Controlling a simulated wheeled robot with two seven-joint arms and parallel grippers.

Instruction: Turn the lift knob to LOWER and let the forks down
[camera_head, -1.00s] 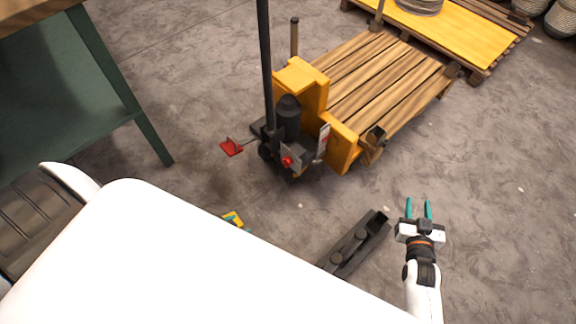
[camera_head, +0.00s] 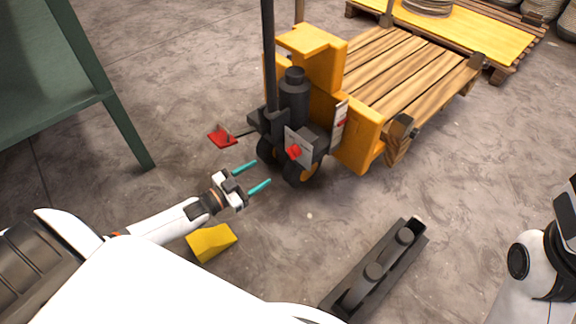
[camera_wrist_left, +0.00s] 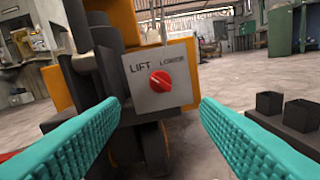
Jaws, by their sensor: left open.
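The yellow pallet truck (camera_head: 315,42) stands with its forks hidden beneath a wooden pallet (camera_head: 405,70). Its grey control plate carries a red knob (camera_head: 293,152). In the left wrist view the red knob (camera_wrist_left: 160,82) sits below the words LIFT on the left and LOWER on the right. Its exact pointing is too small to tell. My left gripper (camera_head: 262,174) is open and empty, its teal fingers pointing towards the plate. In the wrist view the fingers lie to either side, below and short of the knob, not touching it. My right gripper is out of frame.
A red pedal (camera_head: 222,138) sticks out left of the truck. A yellow block (camera_head: 211,242) and a dark grey block-like fixture (camera_head: 375,270) lie on the floor in front. A green table (camera_head: 60,90) stands at left. Another loaded pallet (camera_head: 470,35) is behind.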

